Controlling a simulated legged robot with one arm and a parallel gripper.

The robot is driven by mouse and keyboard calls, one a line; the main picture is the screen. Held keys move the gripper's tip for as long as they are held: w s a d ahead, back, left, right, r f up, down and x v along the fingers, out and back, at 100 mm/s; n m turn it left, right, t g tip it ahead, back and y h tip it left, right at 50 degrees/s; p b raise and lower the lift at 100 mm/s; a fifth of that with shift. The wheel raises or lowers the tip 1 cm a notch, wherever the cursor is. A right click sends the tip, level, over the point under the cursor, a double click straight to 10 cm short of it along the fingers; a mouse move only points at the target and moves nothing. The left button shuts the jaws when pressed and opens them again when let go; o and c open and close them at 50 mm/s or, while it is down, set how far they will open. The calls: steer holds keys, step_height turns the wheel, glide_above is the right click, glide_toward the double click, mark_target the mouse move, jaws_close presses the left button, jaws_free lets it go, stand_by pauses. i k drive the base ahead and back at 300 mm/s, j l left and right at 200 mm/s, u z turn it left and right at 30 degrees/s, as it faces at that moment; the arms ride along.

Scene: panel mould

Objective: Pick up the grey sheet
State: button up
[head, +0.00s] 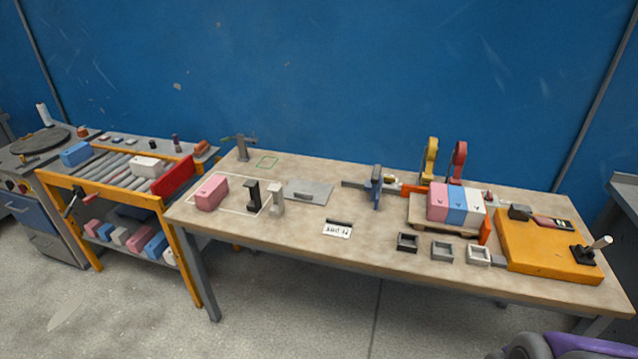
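The grey sheet (313,191) lies flat on the wooden-topped table (300,240), left of the table's middle. It is a thin, light grey rectangle with a small darker mark near its left part. A black upright piece (252,195) and a pale grey upright piece (278,200) stand just to its left. My gripper is not in view, so I cannot see whether it is open or shut.
A pink block (212,191) stands left of the sheet. A small label card (337,229) lies in front, and a blue-grey clamp (377,186) stands to the right. Farther right are a pallet (428,221) with coloured blocks and an orange board (540,250).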

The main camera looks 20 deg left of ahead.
mark_target(308, 191)
steer(key=i+j+u, duration=0.25)
steer(key=i+j, duration=0.2)
steer(key=i+j+u, duration=0.3)
steer(key=i+j, duration=0.2)
steer(key=i+j+u, duration=0.25)
steer(key=i+j, duration=0.2)
steer(key=i+j+u, duration=0.25)
steer(key=i, duration=0.45)
